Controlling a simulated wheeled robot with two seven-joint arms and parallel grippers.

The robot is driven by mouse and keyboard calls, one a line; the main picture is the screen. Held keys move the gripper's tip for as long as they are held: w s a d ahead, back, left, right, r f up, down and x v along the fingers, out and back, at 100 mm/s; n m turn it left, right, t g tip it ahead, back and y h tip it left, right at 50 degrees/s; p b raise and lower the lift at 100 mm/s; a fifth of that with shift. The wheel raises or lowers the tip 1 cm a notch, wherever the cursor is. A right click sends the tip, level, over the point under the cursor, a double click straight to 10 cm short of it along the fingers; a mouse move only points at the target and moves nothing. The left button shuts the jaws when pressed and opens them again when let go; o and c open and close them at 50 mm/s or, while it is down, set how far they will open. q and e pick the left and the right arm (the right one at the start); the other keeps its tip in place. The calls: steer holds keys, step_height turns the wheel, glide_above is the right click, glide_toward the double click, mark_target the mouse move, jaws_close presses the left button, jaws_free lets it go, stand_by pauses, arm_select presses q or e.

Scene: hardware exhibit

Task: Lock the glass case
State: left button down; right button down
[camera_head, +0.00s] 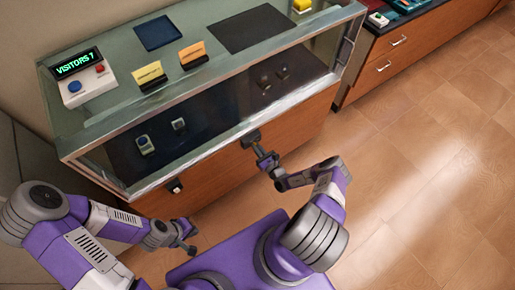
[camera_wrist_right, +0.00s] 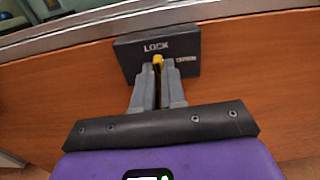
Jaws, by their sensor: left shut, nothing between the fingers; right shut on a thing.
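The glass case (camera_head: 110,100) has a glass top and front over a brown wooden base. A dark box marked LOCK (camera_wrist_right: 185,50) is on the wooden front just below the glass; it also shows in the head view (camera_head: 249,138). My right gripper (camera_wrist_right: 158,68) is shut on a small yellow piece (camera_wrist_right: 158,59) at the face of this box. The gripper hides most of the yellow piece, so its full shape and turn cannot be told. My left gripper (camera_head: 190,247) is shut and empty, low in front of the case at the left.
A small dark box (camera_head: 175,187) with a pale spot is on the case front at the left. A VISITORS counter (camera_head: 82,78) and yellow and orange cards stand on top. A wooden drawer cabinet (camera_head: 395,55) is at the right. The floor (camera_head: 430,170) there is clear.

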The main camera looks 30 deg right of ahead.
steer(key=c, duration=1.2)
jaws_free()
steer(key=shift+s, duration=0.15)
steer(key=s+p, duration=0.1)
steer(key=s, duration=0.6)
steer(key=shift+s+d, duration=0.15)
steer(key=shift+d, duration=0.15)
steer(key=shift+a, duration=0.1)
